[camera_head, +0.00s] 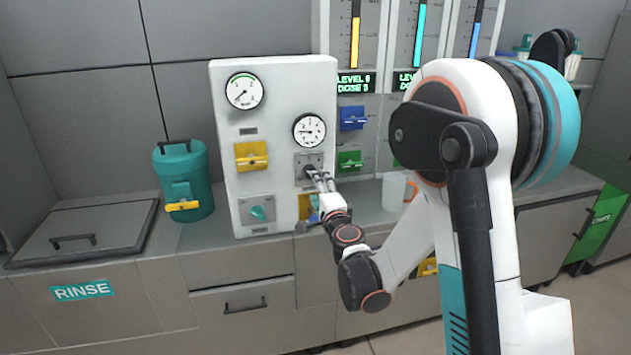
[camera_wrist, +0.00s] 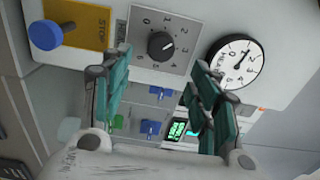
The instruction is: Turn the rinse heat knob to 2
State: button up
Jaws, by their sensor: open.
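A round black knob (camera_wrist: 161,45) sits on a grey dial plate (camera_wrist: 140,48) marked 0 to 4 in the wrist view. A pale mark on the knob points roughly toward the upper right, but its exact number is unclear. In the head view the same plate (camera_head: 300,158) is below a white gauge, its knob partly hidden by my fingers. My gripper (camera_head: 314,173) is close in front of the plate. In the wrist view my gripper (camera_wrist: 160,70) has its teal-padded fingers wide apart, one on each side of the knob's line, with nothing between them.
A white gauge (camera_wrist: 236,62) is beside the dial plate, and a yellow STOP plate (camera_wrist: 80,25) with a blue button is on its other side. A yellow switch (camera_head: 251,156) and teal knob (camera_head: 258,213) share the panel. A teal canister (camera_head: 185,180) stands left.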

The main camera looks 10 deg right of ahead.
jog(key=s, duration=0.3)
jog(key=shift+s, duration=0.3)
jog(key=s+a+r+n+g+y, duration=0.2)
jog(key=s+a+r+n, duration=0.2)
jog(key=s+n, duration=0.2)
jog(key=s+a+r+n+g+y, duration=0.2)
jog(key=s+a+r+n, duration=0.15)
jog(key=s+n, duration=0.2)
jog(key=s+d+f+n+g+h, duration=0.1)
jog(key=s+d+f+n+g, duration=0.1)
jog(key=s, duration=0.6)
jog(key=s+d+f+n+g+h, duration=0.1)
jog(key=s+d+f+n+g, duration=0.1)
jog(key=s, duration=0.6)
jog(key=s+d+f+n+g+h, duration=0.2)
jog(key=s+d+f+g, duration=0.1)
jog(key=s, duration=0.5)
